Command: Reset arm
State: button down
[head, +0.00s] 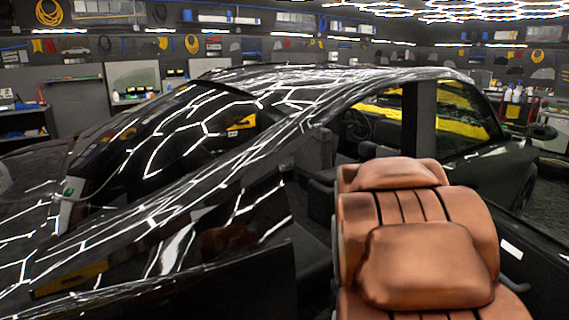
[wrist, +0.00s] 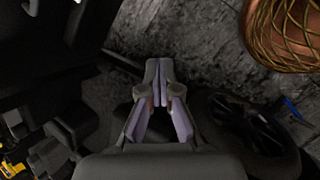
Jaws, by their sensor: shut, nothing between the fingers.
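My gripper (wrist: 158,82) shows in the wrist view, pointing away from the camera over a dark grey floor. Its two fingers meet at the tips, and nothing is held between them. The gripper does not show in the head view. No other object is named by the task.
A glossy black car (head: 200,130) fills the left and middle of the head view. A brown leather seat (head: 425,265) stands close at the right. In the wrist view, a copper-coloured round object (wrist: 285,35) is at top right and a dark wheel-like shape (wrist: 245,125) at right.

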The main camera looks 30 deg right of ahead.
jog(key=s+a+m+y+p, duration=0.1)
jog(key=s+a+y, duration=0.2)
jog(key=a, duration=1.3)
jog(key=s+a+r+m+y+p, duration=0.1)
jog(key=s+a+m+y, duration=0.1)
jog(key=a, duration=1.5)
jog(key=shift+s+r+m+y, duration=0.25)
jog(key=shift+s+m+y, duration=0.05)
jog(key=shift+s+y, duration=0.15)
jog(key=shift+s, duration=0.1)
